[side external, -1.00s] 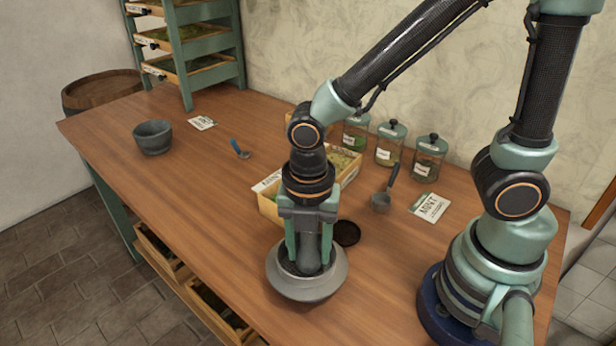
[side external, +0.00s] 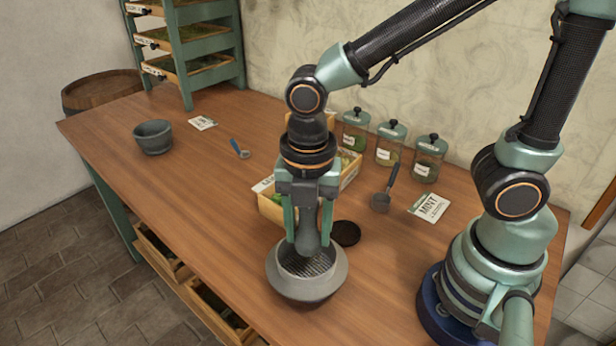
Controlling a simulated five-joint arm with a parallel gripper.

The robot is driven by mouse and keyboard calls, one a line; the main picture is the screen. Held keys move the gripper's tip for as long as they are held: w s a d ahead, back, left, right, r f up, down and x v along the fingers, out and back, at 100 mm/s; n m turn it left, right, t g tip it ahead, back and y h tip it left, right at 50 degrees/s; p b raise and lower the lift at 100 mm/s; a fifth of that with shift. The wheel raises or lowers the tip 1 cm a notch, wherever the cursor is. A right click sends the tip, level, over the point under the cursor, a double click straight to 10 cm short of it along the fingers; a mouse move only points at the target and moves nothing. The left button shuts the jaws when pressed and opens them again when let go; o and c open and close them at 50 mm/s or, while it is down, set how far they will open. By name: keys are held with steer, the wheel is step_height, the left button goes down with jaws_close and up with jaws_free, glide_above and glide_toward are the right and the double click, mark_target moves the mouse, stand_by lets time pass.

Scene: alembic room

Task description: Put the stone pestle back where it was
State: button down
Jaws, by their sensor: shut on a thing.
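The grey stone pestle (side external: 308,240) hangs upright in my gripper (side external: 308,222), which is shut on it. Its rounded lower end is over the back part of a wide grey bowl (side external: 308,287) with a ridged inside, near the front of the table. The ridged inner wall shows below the pestle's tip. From this angle I cannot tell whether the pestle still touches the bowl. A smaller dark grey stone mortar (side external: 153,138) stands at the far left of the table; its inside is mostly hidden.
A wooden box (side external: 268,208) with green contents stands behind my gripper. A dark round lid (side external: 345,233), a scoop (side external: 384,196), a mint card (side external: 429,206) and lidded jars (side external: 389,145) lie right. A blue-handled tool (side external: 239,149) lies left. The left front tabletop is clear.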

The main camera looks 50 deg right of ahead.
steer(key=shift+d, duration=0.1)
steer(key=w+d+r+m, duration=0.2)
steer(key=d+r+m, duration=0.15)
steer(key=d, duration=0.45)
steer(key=w+d+r+m, duration=0.1)
steer(key=d+r+m, duration=0.25)
steer(key=d, duration=0.45)
steer(key=shift+n, duration=0.3)
step_height(320, 180, down, 19)
steer(key=shift+w+a, duration=0.1)
steer(key=shift+w, duration=0.05)
steer(key=shift+f, duration=0.2)
steer(key=shift+c, duration=1.5)
jaws_free()
steer(key=shift+r, duration=0.1)
